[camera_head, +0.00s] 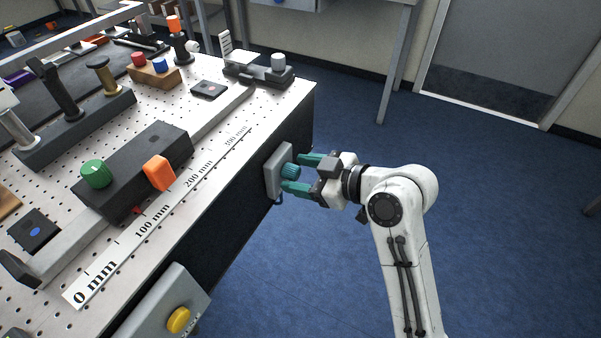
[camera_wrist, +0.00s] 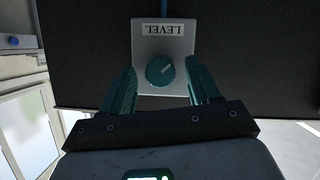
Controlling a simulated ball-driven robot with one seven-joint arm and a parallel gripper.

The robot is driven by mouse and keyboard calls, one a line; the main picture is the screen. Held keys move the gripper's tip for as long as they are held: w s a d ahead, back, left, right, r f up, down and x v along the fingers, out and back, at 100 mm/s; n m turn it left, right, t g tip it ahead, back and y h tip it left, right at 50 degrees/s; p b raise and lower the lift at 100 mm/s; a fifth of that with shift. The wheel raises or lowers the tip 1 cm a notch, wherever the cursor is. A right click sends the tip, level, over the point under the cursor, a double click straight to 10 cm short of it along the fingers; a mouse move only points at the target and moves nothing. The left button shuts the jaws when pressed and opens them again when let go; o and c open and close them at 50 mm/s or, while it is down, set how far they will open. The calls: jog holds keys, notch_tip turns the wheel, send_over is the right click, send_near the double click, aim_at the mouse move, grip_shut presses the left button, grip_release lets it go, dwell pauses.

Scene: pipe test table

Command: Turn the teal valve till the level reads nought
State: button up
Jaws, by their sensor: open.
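The teal valve (camera_head: 290,171) is a ribbed round knob on a grey plate (camera_head: 273,176) fixed to the dark side of the table. In the wrist view the knob (camera_wrist: 160,71) shows a pale pointer line aimed up and to the right, below an upside-down LEVEL label (camera_wrist: 163,29). My gripper (camera_head: 303,173) has teal fingers and is open, with one finger on each side of the knob. In the wrist view gaps show between the knob and both fingers (camera_wrist: 160,88).
The perforated table (camera_head: 232,150) carries a 0 mm scale strip (camera_head: 150,226), a black slider block with a green knob (camera_head: 95,173) and an orange handle (camera_head: 159,173). Blue floor right of the table is clear.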

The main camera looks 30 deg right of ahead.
jog(key=shift+w+a+f, duration=0.1)
jog(key=shift+w+a, duration=0.05)
jog(key=shift+w, duration=0.05)
jog(key=shift+c, duration=0.4)
jog(key=c, duration=1)
jog(key=shift+o, duration=0.2)
jog(key=shift+p, duration=0.5)
jog(key=shift+r+m+p, duration=0.2)
jog(key=shift+m+p, duration=0.4)
jog(key=shift+p, duration=0.1)
jog(key=shift+m+g+y+p, duration=0.5)
jog(key=shift+y+p, duration=0.1)
jog(key=shift+p, duration=0.3)
jog(key=m+y+p, duration=0.1)
jog(key=m+g+y+p, duration=0.1)
jog(key=m+p, duration=0.1)
jog(key=shift+w+d+f+p, duration=0.1)
jog(key=shift+d+f+p, duration=0.1)
jog(key=shift+p, duration=0.1)
